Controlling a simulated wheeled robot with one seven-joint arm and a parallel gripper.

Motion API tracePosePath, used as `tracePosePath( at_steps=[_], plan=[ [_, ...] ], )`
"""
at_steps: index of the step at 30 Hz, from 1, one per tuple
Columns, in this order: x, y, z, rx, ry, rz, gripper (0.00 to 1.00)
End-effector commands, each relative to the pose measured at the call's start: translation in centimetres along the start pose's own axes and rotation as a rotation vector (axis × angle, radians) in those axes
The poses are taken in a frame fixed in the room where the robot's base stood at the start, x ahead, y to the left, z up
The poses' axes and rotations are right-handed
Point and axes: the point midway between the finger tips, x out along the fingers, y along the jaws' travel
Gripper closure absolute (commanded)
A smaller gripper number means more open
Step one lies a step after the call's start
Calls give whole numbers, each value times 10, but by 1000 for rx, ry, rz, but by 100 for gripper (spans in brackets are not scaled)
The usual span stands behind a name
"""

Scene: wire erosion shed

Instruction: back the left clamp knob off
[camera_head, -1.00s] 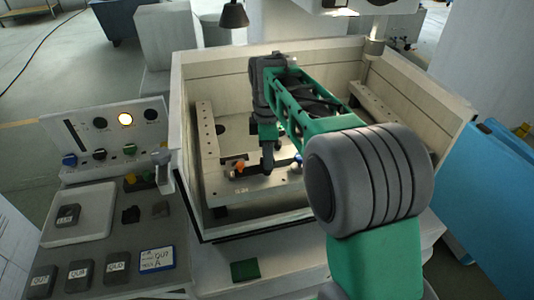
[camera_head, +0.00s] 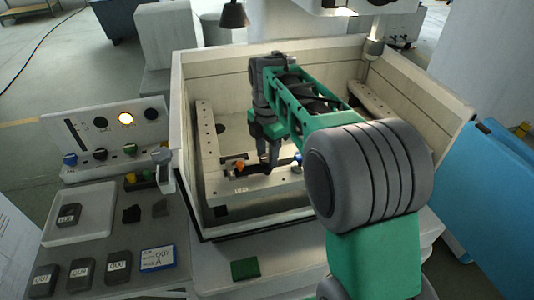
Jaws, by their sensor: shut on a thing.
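In the head view, a pale work plate (camera_head: 278,185) lies inside the open tank. A dark clamp bar (camera_head: 252,170) lies on it, with an orange part (camera_head: 239,167) at its left and a blue part (camera_head: 297,159) at its right. My gripper (camera_head: 270,166) points down onto the bar between these two parts, apart from the orange one. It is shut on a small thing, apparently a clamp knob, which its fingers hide. I cannot make out the knob's shape or which side's knob it is.
The tank's pale walls (camera_head: 187,130) stand around the plate, and my arm crosses over them. Left of the tank are a control panel (camera_head: 105,138) and a white tray (camera_head: 85,228). A green block (camera_head: 245,269) lies on the front ledge. A blue panel (camera_head: 500,190) stands at right.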

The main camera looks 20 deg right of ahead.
Motion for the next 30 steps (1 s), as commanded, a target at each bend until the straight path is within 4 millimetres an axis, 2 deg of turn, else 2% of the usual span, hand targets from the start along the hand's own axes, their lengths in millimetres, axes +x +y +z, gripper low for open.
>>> tracePosePath(
  at_steps=[11, 12, 19, 26, 30],
  plan=[
    [0, 0, 0, -3, -1, 1, 100],
    [0, 0, 0, -3, -1, 1, 59],
    [0, 0, 0, -3, 0, 1, 41],
    [-1, 0, 0, -2, 0, 1, 41],
    [-14, 1, 0, -2, -2, 4, 41]
  ],
)
